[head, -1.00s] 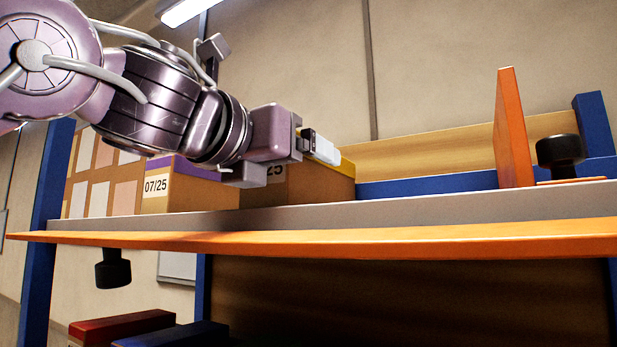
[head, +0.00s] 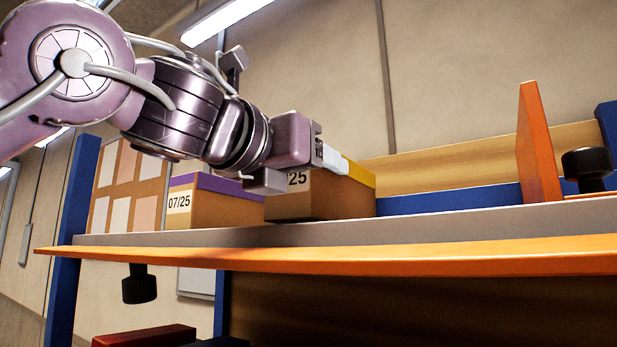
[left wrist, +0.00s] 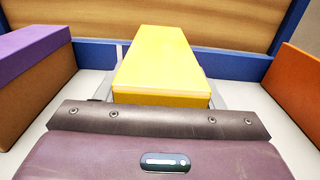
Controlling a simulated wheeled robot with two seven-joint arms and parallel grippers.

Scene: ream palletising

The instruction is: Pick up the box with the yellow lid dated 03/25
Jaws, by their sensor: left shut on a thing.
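The box with the yellow lid (head: 335,197) is a brown carton on the shelf, its label partly hidden so that only "25" reads. Its yellow lid (left wrist: 160,62) fills the middle of the left wrist view. My left gripper (head: 300,165) is shut on this box, with one finger on its near side and a pale finger along the far side of the lid. In the head view the box's front bottom edge looks at or slightly above the shelf surface; I cannot tell if it touches. My right gripper is not in view.
A brown box with a purple lid marked 07/25 (head: 212,203) stands just left. An orange upright divider (head: 537,145) stands to the right, beside a black knob (head: 587,165). The grey shelf (head: 440,225) has an orange front edge (head: 400,262). The shelf between box and divider is clear.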

